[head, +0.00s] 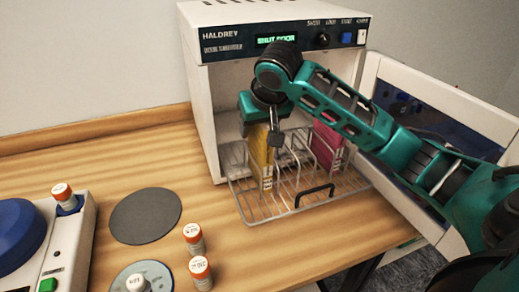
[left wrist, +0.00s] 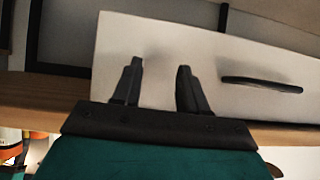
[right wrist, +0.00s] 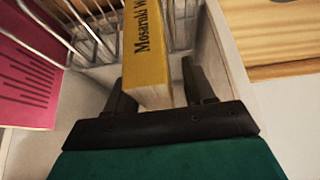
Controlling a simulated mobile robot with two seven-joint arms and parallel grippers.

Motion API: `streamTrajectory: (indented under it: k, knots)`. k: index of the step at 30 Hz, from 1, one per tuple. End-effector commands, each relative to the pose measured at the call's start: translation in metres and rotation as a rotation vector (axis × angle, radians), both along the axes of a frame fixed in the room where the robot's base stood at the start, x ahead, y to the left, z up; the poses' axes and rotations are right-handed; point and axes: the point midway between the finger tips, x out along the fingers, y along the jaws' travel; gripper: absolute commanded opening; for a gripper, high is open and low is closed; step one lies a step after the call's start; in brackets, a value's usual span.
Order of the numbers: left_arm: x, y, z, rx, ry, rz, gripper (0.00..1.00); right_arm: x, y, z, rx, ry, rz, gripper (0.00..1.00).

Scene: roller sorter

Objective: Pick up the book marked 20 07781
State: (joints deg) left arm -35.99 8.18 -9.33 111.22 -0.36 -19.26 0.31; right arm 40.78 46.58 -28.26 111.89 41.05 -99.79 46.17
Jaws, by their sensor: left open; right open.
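A yellow book (head: 259,150) stands upright in the wire rack, inside the open white cabinet. It also shows in the right wrist view (right wrist: 146,50), with black lettering starting "Mosaruki W". A pink book (head: 327,140) stands to its right in the rack and shows at the left in the right wrist view (right wrist: 35,70). The number 20 07781 is not readable on either book. My right gripper (head: 275,137) is open, its fingers on either side of the yellow book's near end. My left gripper (left wrist: 158,65) is open and empty in front of a white panel.
The wire rack (head: 247,212) extends out of the cabinet (head: 204,110), with a black handle at its front. The cabinet door (head: 395,205) stands open at right. Orange-capped bottles (head: 194,240), a grey disc (head: 145,216) and a white device (head: 72,240) occupy the table's left.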

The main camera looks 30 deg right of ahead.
Motion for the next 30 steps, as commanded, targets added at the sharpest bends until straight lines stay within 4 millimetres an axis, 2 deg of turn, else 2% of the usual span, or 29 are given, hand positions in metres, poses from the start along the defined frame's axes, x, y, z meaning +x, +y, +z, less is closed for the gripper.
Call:
streamTrajectory:
  k: [7,24,30]
  knots:
    - [0.0001,0.0002,-0.0001,0.0,0.0,0.0,0.43,0.0002,0.0,-0.0001,0.0,0.0,0.0,0.53]
    - [0.0024,0.0002,0.0012,0.0,-0.005,0.0,0.43,0.0003,-0.0001,0.0001,0.0,-0.001,0.0,0.0]
    - [0.003,0.0001,0.0016,0.0,-0.006,0.0,0.43,0.0002,0.0,0.0002,0.0,-0.001,0.0,0.0]
